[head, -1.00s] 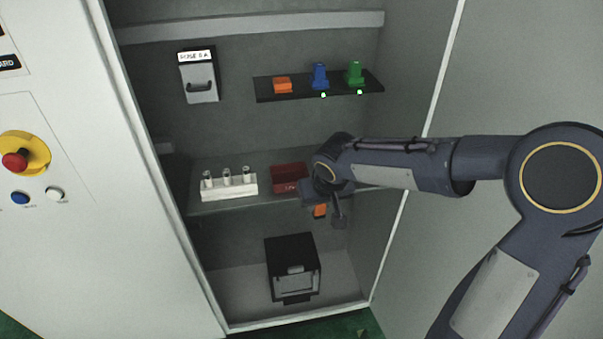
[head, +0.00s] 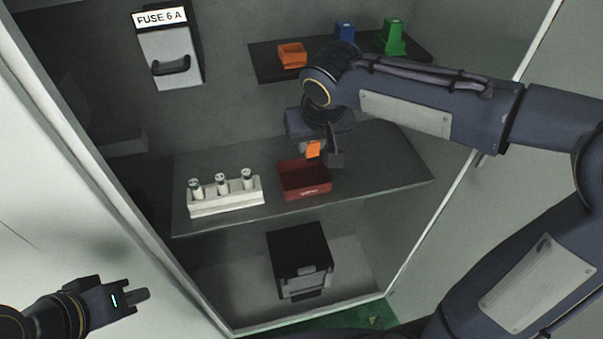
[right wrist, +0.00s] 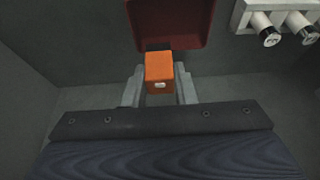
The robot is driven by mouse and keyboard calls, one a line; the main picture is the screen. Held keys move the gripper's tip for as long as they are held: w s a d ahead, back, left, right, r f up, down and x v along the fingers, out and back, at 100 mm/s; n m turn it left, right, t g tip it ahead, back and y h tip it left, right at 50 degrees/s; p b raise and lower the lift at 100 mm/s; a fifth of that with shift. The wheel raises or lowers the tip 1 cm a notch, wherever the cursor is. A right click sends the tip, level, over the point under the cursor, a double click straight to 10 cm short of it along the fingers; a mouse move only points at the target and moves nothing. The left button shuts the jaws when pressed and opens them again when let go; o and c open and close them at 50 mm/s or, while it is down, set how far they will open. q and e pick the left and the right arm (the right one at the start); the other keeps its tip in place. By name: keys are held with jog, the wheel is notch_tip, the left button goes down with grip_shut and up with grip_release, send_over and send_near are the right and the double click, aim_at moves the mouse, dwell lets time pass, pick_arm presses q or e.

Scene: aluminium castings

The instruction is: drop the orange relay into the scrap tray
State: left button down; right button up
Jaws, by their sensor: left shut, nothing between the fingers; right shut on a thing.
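The orange relay (head: 313,149) is held between the fingers of my right gripper (head: 322,157). In the right wrist view the relay (right wrist: 159,70) sits between the two grey fingertips (right wrist: 160,92). The scrap tray is a dark red open box (head: 305,188) on the middle shelf. The relay appears above the tray's back edge in the head view. In the right wrist view it overlaps one edge of the tray (right wrist: 170,20); the exact height gap cannot be told. My left gripper (head: 140,298) is shut and empty at the lower left, outside the cabinet.
A white rack with fuses (head: 226,199) stands left of the tray on the middle shelf (head: 375,170). The upper shelf (head: 268,68) carries an orange block (head: 291,55), a blue one (head: 345,32) and a green one (head: 394,38). A black box (head: 300,262) stands below.

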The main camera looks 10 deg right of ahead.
aim_at(313, 156)
notch_tip(313, 156, down, 5)
jog(key=b, duration=0.3)
jog(key=shift+f+b, duration=0.15)
jog(key=shift+b, duration=0.15)
jog(key=o, duration=1)
jog(key=shift+o, duration=0.2)
jog(key=v, duration=0.8)
jog(key=shift+p, duration=0.35)
